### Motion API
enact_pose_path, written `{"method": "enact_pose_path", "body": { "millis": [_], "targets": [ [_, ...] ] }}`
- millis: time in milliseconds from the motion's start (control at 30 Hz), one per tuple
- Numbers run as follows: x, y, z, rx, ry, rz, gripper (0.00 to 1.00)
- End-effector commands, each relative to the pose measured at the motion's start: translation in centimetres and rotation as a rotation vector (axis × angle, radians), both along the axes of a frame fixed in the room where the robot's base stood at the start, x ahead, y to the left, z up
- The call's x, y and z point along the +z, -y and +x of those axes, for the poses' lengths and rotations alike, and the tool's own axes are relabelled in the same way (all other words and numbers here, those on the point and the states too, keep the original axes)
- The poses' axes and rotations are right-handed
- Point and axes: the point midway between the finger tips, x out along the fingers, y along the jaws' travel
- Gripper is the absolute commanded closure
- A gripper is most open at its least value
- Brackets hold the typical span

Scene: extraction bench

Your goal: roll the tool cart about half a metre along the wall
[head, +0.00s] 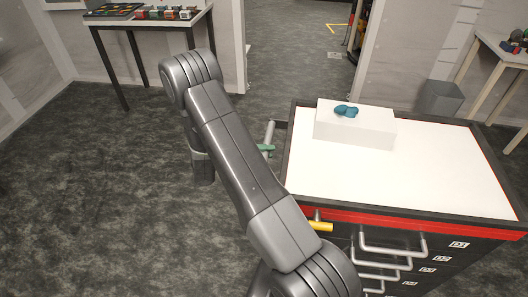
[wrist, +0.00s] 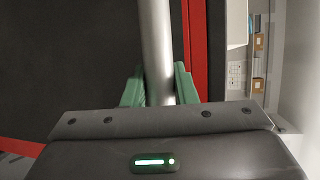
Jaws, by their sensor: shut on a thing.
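The tool cart (head: 430,185) stands at the right in the head view, with a white top, a red band and dark drawers with grey handles. A grey bar handle (head: 269,134) sticks out from its left side. My gripper (head: 266,148) is at this handle, mostly hidden behind my arm, with a bit of green finger showing. In the wrist view the green fingers of my gripper (wrist: 158,88) are shut on the grey bar (wrist: 157,45), one on each side. The dark cart side and red edge (wrist: 193,45) lie behind it.
A white box (head: 355,125) with a blue object (head: 346,111) sits on the cart top. A grey bin (head: 438,98) and a table (head: 498,55) are at the right. Another table (head: 150,20) stands back left. A doorway opens behind the cart. The floor at left is clear.

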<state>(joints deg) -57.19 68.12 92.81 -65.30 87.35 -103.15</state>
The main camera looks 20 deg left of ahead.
Motion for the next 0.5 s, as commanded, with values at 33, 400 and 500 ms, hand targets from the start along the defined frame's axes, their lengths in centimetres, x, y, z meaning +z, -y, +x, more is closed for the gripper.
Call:
{"method": "enact_pose_path", "body": {
  "millis": [33,400,500],
  "targets": [
    [-0.12,0.19,-0.03,-0.006,-0.003,-0.001,1.00],
    [-0.13,0.21,-0.04,-0.006,-0.004,-0.001,1.00],
    [-0.12,0.18,-0.04,-0.006,-0.003,-0.001,0.55]
  ]
}}
